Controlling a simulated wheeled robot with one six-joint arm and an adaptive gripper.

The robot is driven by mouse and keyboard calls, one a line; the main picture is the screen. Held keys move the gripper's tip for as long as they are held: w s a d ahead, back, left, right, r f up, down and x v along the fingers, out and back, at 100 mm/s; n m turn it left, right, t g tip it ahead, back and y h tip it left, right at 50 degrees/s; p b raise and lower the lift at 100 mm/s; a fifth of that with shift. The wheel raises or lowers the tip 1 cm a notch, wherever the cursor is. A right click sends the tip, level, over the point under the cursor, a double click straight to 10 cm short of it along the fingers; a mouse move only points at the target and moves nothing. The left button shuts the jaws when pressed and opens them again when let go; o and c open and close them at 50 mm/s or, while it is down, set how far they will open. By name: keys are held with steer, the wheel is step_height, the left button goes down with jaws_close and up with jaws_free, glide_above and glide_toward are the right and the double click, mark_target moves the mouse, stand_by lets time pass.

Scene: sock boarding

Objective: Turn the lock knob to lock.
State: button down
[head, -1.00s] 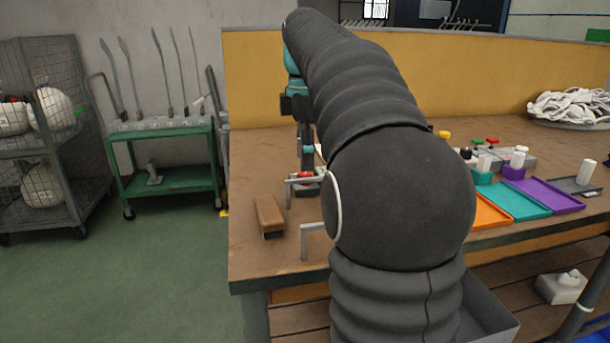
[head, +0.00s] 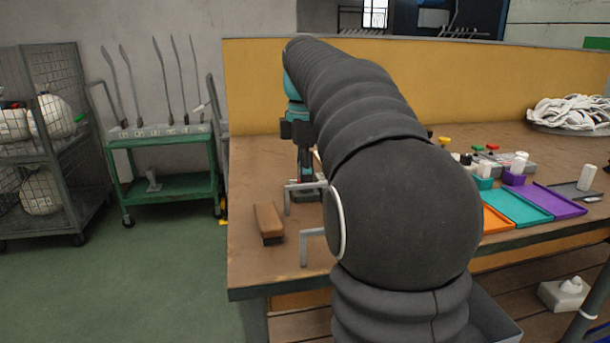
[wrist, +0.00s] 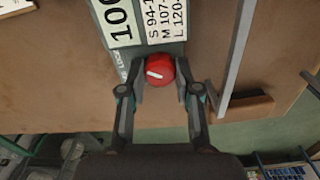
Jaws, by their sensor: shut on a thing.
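The lock knob (wrist: 160,72) is round and red with a white pointer line, seen in the wrist view on a grey-green panel (wrist: 177,47) with the word LOCK beside it. The pointer lies at a slant, nearly across the picture. My gripper (wrist: 160,82) has a finger on each side of the knob and is shut on it. In the head view my gripper (head: 305,172) points down over the table's left part. My arm hides the knob there.
A brown block (head: 268,222) and grey metal brackets (head: 303,247) stand near the table's (head: 250,275) front left edge. Orange, teal (head: 519,206) and purple trays lie to the right. A green cart (head: 165,187) stands on the floor at left.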

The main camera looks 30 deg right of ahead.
steer(key=shift+r+m+p, duration=0.15)
steer(key=shift+m+p, duration=0.75)
steer(key=shift+m, duration=0.6)
steer(key=c, duration=0.8)
jaws_free()
step_height(320, 180, up, 12)
steer(key=shift+s+f, duration=0.1)
steer(key=shift+f, duration=0.1)
